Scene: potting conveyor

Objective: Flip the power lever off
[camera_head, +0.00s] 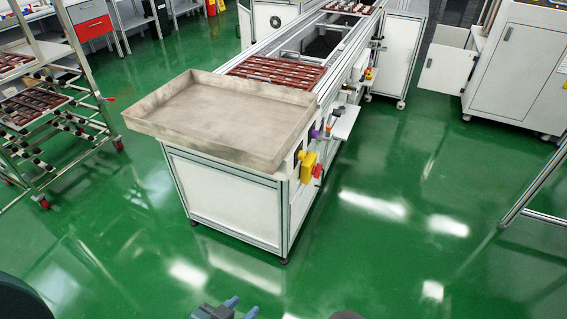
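A yellow box (307,168) with a red part (318,171) on its right side is mounted on the near right corner of the conveyor's end. It looks like the power switch, but the lever's position is too small to tell. My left gripper (242,307) shows at the bottom edge, low and well in front of the conveyor. Its two blue-grey fingertips are apart with nothing seen between them. It is far from the yellow box. My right gripper is not seen.
A grey tray (152,129) sits on the conveyor's near end, overhanging it. The conveyor (220,196) has a small white side shelf (346,122). A wheeled rack (88,73) stands left, white cabinets (520,75) right. The green floor in front is clear.

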